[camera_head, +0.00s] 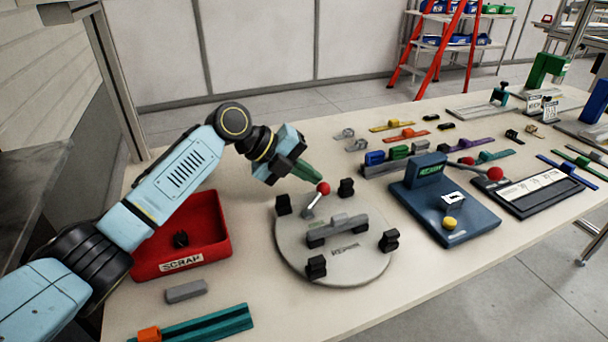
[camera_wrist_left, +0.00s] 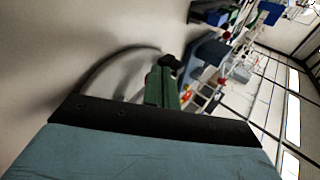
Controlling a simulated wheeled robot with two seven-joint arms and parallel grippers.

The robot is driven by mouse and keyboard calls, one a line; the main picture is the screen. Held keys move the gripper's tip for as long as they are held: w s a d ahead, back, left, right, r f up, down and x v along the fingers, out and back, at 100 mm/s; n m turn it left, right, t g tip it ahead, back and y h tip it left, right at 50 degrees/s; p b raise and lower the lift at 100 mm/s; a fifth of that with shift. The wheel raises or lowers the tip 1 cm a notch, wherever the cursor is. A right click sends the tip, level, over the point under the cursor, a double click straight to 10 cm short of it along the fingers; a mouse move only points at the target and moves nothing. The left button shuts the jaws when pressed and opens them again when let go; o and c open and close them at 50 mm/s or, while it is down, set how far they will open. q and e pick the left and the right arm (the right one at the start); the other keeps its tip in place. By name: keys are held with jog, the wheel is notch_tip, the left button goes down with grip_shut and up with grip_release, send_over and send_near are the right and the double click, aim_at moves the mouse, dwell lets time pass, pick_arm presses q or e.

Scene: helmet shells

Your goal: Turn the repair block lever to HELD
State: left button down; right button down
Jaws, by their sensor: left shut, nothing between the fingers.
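The repair block is a round grey plate (camera_head: 345,265) on the table, with a partly legible label on its front. Its lever (camera_head: 314,200) has a pale stem and a red ball knob (camera_head: 323,188), and leans up to the right near the plate's back edge. My left gripper (camera_head: 312,174) has green fingers, shut and empty, just above and behind the red knob. I cannot tell whether they touch it. In the left wrist view the green fingers (camera_wrist_left: 160,88) show closed together, with the lever not clearly made out. The lever's position markings are not readable. My right gripper is out of view.
Black clamps (camera_head: 316,266) and a grey block (camera_head: 337,230) stand on the plate. A red scrap bin (camera_head: 217,255) is left, a blue fixture (camera_head: 468,222) right. A second red-knobbed lever (camera_head: 495,174) stands by a black panel (camera_head: 535,203). Small parts lie behind.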

pick_arm(q)
jog(key=shift+d, duration=0.2)
dwell(0.4)
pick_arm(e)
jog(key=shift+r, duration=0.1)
